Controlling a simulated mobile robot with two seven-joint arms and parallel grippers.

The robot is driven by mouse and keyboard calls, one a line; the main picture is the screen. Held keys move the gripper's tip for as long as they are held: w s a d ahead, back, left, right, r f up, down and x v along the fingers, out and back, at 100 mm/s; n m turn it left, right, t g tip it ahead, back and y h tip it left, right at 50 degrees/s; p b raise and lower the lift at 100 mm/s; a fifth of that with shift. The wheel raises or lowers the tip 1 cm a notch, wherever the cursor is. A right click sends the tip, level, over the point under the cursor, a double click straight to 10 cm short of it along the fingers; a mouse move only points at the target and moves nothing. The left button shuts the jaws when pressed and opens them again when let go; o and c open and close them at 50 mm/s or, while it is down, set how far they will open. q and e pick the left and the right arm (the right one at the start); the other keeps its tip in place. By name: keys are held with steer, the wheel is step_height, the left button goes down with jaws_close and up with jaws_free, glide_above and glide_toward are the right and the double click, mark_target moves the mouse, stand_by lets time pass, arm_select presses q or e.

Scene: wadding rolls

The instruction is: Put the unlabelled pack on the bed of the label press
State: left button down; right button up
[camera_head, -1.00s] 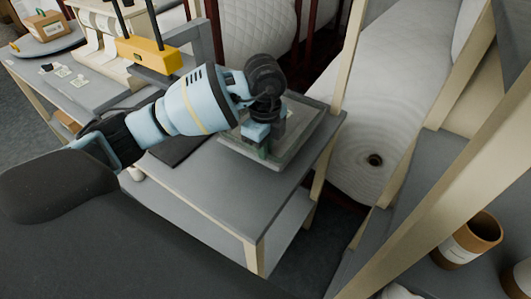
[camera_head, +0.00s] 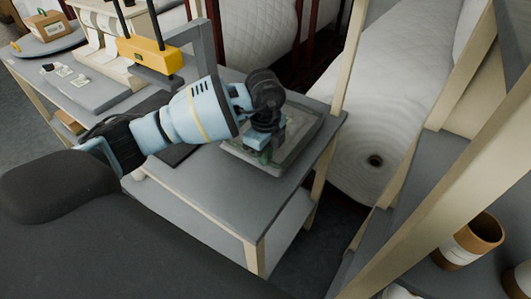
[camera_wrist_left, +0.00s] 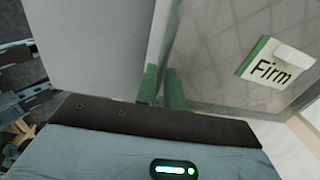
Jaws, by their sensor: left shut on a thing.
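My left gripper (camera_head: 262,152) is low over the front table, and its green fingers (camera_wrist_left: 163,86) are shut in the wrist view. They meet at the edge of a flat, clear-faced grey pack (camera_wrist_left: 215,50) with a faint quilted pattern. In the head view the flat grey-green piece (camera_head: 295,150) under the gripper is partly hidden by the wrist.
The front table (camera_head: 225,205) has bare grey top near its front edge. Small cards (camera_head: 65,72) lie on a grey board at the left. A cardboard box (camera_head: 45,24) sits on a round stand. A large white roll (camera_head: 385,90) and a wooden post (camera_head: 350,55) stand to the right.

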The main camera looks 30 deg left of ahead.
arm_select(q)
steer(key=c, duration=1.5)
jaws_free()
steer(key=shift+f, duration=0.1)
step_height(320, 180, up, 12)
steer(key=shift+p, duration=0.4)
